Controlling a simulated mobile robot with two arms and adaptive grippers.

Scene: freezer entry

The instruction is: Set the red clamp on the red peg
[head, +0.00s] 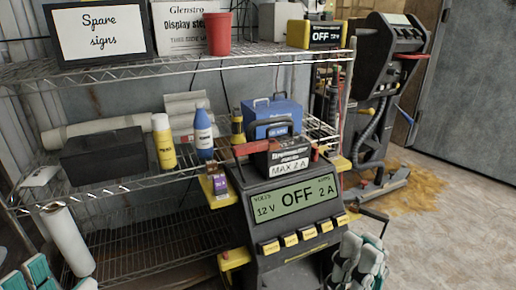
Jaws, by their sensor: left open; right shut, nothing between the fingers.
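A black battery charger (295,215) stands in front of the shelf, its display (293,203) reading OFF, 12 V and 2 A. A dark battery (285,160) labelled MAX 2 A sits above the display. A red part that looks like the red clamp (253,147) lies at the battery's upper left. A smaller red part (314,152) shows at its right; I cannot tell what it is. I cannot make out the red peg for certain. My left gripper (40,277) is open at the bottom left, partly cut off. My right gripper (358,262) is shut and empty, right of the charger.
Yellow brackets (235,258) stick out from the charger's sides. The wire shelf (130,182) holds a yellow bottle (164,142), a blue bottle (204,135), a black box (104,158) and a blue battery (272,113). Another charger (385,75) stands behind at right. Floor (455,235) is clear at right.

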